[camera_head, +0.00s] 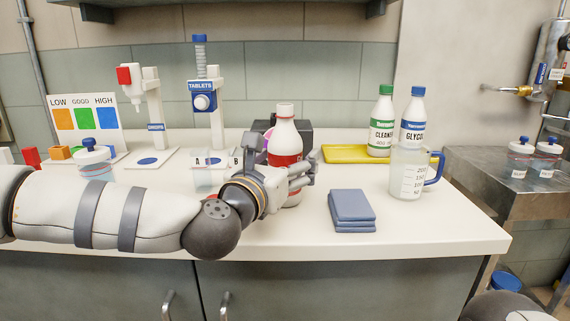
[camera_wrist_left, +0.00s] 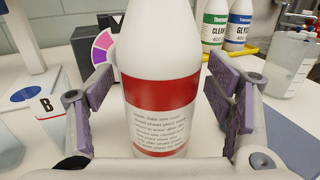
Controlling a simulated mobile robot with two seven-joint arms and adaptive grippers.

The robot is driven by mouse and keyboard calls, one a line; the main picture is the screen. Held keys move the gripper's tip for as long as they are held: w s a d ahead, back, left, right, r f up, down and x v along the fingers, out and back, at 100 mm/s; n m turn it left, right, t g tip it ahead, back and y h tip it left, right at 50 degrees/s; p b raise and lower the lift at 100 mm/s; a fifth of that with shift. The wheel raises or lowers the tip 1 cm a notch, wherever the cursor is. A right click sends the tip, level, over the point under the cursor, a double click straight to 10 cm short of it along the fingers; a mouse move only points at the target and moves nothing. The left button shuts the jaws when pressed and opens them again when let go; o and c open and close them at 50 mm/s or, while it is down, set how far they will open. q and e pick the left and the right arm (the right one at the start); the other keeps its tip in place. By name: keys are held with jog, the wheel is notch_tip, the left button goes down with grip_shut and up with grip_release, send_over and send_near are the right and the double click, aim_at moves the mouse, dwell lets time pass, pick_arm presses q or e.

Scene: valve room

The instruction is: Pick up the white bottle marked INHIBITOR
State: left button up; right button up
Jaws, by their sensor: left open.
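A white bottle with a red band (camera_head: 285,137) stands upright on the counter, near the middle of the head view. In the left wrist view the white bottle (camera_wrist_left: 158,62) fills the centre; small print shows under its red band, but I cannot read the word INHIBITOR. My left gripper (camera_head: 302,176) is at the bottle's lower body, open. In the left wrist view its purple-padded fingers stand on either side of the bottle, with gaps visible on both sides. The bottle's base is partly hidden by the gripper. My right gripper is not in view.
A blue folded cloth (camera_head: 351,206) lies right of the bottle. A measuring jug (camera_head: 407,176), a GLYCOL bottle (camera_head: 412,112) and a CLEANER bottle (camera_head: 381,125) on a yellow tray (camera_head: 341,153) stand farther right. A dark box (camera_head: 298,131) is behind the bottle. The counter's front right is clear.

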aim_at(282, 143)
pick_arm(q)
jog(key=c, duration=1.7)
jog(key=shift+r, duration=0.15)
jog(key=shift+r, duration=0.45)
jog(key=r, duration=0.3)
jog(key=shift+s+d, duration=0.1)
jog(key=shift+s, duration=0.2)
jog(key=shift+s+d+r+p, duration=0.3)
jog(key=shift+s+d+r, duration=0.55)
jog(key=shift+s+r, duration=0.95)
jog(key=shift+s+d+r+p, duration=0.3)
jog(key=shift+s+d+r, duration=0.75)
jog(key=shift+s, duration=1.3)
jog(key=shift+s+d+r+p, duration=0.3)
jog(key=shift+s+d+r, duration=0.35)
jog(key=shift+s+r, duration=1.2)
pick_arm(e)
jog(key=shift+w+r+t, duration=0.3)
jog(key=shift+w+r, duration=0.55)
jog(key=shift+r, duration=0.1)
pick_arm(q)
jog(key=shift+s+f, duration=0.2)
jog(key=shift+f, duration=0.05)
